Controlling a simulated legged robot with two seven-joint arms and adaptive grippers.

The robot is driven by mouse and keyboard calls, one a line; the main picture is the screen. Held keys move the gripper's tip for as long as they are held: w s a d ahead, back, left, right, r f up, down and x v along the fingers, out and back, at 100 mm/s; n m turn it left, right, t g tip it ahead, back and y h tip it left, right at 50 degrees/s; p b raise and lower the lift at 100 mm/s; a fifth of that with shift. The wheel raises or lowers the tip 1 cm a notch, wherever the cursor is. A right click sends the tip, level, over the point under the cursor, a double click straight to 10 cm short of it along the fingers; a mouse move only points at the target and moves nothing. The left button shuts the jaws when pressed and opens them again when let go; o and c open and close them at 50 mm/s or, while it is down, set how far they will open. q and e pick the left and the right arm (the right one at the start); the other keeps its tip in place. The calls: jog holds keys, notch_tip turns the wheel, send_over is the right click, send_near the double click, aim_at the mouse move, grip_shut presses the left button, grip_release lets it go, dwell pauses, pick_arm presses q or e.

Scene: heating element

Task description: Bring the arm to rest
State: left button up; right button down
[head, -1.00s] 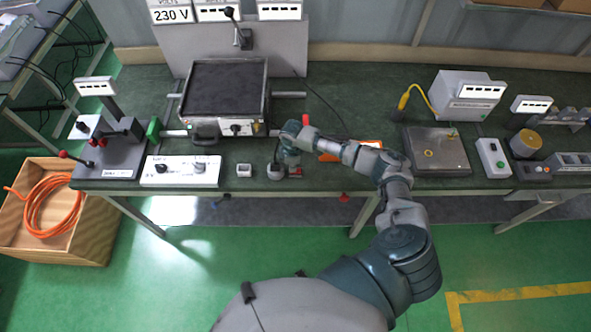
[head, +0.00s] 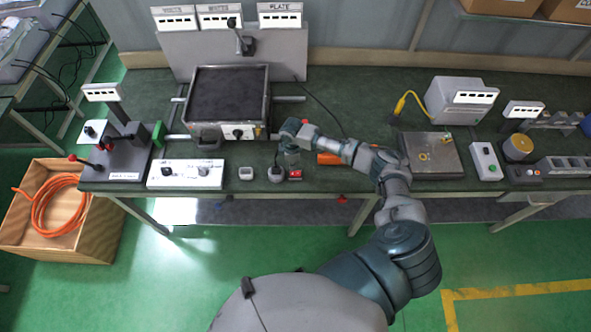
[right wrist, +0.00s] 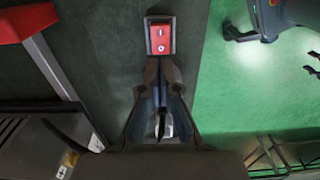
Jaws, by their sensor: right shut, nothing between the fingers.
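My right arm reaches over the bench, and its gripper (head: 291,164) is just behind a small box with a red rocker switch (head: 295,174) at the bench's front edge. In the right wrist view, the gripper (right wrist: 159,68) has its fingertips close together with nothing between them. They point at the red switch (right wrist: 161,38), which stays fully visible beyond the tips. The exact gap between tips and switch cannot be told. The heating plate (head: 228,92), a dark square top on a metal housing, stands behind and left. My left gripper is not in view.
Two small grey devices (head: 246,173) stand left of the switch, with a white control panel (head: 187,174) further left. An orange object (head: 329,158) lies beside my forearm. A flat metal plate unit (head: 431,155) is to the right. Green floor is clear in front.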

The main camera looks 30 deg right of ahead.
jog(key=shift+r+p, duration=0.95)
jog(key=shift+r, duration=0.15)
jog(key=shift+f, duration=0.1)
